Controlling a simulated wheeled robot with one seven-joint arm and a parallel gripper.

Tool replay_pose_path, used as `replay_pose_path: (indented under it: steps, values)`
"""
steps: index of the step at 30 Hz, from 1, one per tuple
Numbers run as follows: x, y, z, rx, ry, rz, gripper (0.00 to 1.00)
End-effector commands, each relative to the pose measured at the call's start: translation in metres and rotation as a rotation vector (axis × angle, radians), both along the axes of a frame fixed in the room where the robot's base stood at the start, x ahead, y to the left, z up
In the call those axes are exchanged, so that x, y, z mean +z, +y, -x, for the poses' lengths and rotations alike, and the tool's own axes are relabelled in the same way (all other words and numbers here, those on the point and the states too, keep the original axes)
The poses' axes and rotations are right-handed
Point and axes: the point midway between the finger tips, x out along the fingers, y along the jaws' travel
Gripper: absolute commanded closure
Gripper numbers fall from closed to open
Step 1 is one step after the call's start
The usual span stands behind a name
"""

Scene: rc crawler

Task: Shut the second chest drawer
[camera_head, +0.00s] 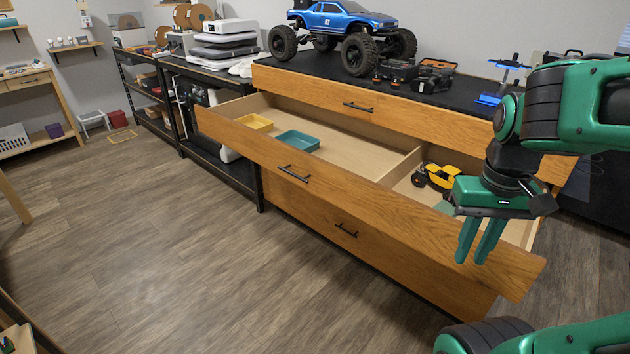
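The chest's second drawer (400,213) is pulled far out below the closed top drawer (390,106). Its wooden front has a dark bar handle (293,174) left of the middle. Inside lie a yellow tray (254,122), a teal tray (297,141) and, behind a divider, a small yellow toy vehicle (440,176). My gripper (472,258) points down at the right end of the drawer front, its fingers apart and empty. The fingers overlap the front panel in the picture; I cannot tell whether they touch it. My gripper hides part of the right compartment.
A lower drawer with a handle (346,230) is closed. On the chest top stand a blue RC truck (343,20), small dark items and a blue stand (503,82). A black shelf unit (222,150) adjoins the chest's left side. The wood floor (170,240) in front is clear.

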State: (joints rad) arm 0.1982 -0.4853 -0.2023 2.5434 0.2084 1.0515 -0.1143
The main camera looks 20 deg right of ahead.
Motion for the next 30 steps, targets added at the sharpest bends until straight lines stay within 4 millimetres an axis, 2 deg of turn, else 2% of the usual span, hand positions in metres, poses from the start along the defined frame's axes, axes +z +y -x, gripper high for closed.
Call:
replay_pose_path:
  steps: [1,2,7,14,20,24,27,30]
  values:
    - [0.002,-0.002,-0.014,0.081,0.009,0.016,0.94]
    - [0.004,-0.003,-0.023,0.141,0.011,0.028,1.0]
    - [0.013,-0.005,-0.087,0.555,0.039,0.104,1.0]
    - [0.016,0.017,-0.18,1.146,0.102,0.2,1.0]
    - [0.008,0.059,-0.258,1.659,0.179,0.27,1.0]
    - [-0.004,0.098,-0.306,2.006,0.245,0.313,1.0]
    - [-0.012,0.125,-0.332,2.213,0.29,0.336,1.0]
    - [-0.019,0.146,-0.35,2.364,0.326,0.354,1.0]
